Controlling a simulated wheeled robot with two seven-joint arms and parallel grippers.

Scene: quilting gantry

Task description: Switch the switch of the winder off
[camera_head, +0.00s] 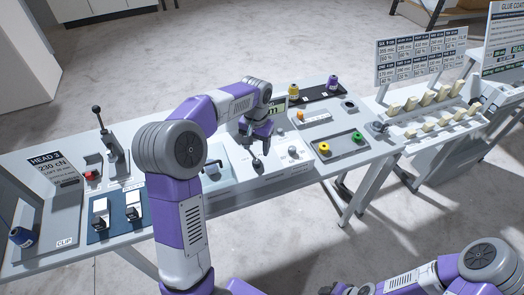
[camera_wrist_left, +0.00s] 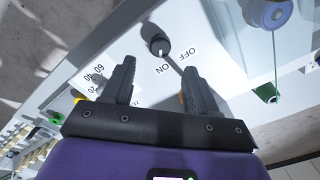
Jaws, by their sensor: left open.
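The winder's switch (camera_wrist_left: 158,46) is a dark round toggle on the white panel (camera_wrist_left: 130,50), with the printed words ON and OFF beside it. Its small pale tip seems to point towards ON, but the exact lever position is hard to tell. In the head view the switch (camera_head: 257,164) stands just below my left gripper (camera_head: 257,134). In the left wrist view my left gripper (camera_wrist_left: 159,68) is open and empty, and the switch shows just beyond the gap between its fingertips. My right gripper is at the bottom edge of the head view, and its fingers are not clear.
A dial (camera_wrist_left: 97,79) with numbers sits beside the switch. A grey tray (camera_head: 341,145) holds yellow and green pieces. An upright black-knobbed lever (camera_head: 98,115) stands at left.

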